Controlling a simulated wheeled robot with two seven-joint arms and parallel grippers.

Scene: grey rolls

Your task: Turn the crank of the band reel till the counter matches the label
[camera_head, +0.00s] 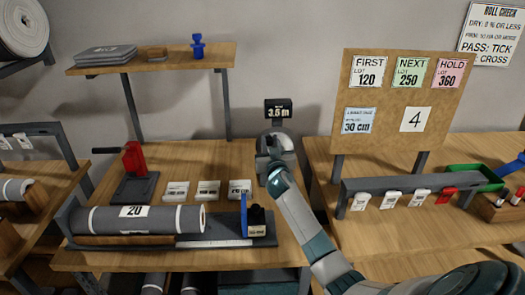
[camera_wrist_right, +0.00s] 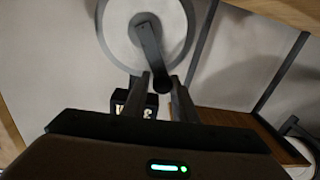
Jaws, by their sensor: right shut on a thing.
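The band reel (camera_head: 284,146) stands at the back of the table, its pale disc partly hidden by my right gripper. A small dark counter (camera_head: 278,109) above it reads about 3.6 m; the last digit is slightly unclear. In the right wrist view the reel (camera_wrist_right: 118,30) is a pale disc with a dark crank (camera_wrist_right: 150,42) across it. My right gripper (camera_head: 272,160) is shut on the crank's handle end, which shows between its fingers (camera_wrist_right: 160,88). A white card reading 4 (camera_head: 415,119) hangs on the board. My left gripper is out of view.
A grey roll labelled 20 (camera_head: 110,220) lies at the table's front left, beside a blue-marked stop (camera_head: 244,215). A red clamp-like tool (camera_head: 133,158) stands behind it. The board (camera_head: 385,88) and a rack with tags (camera_head: 392,199) stand to the right.

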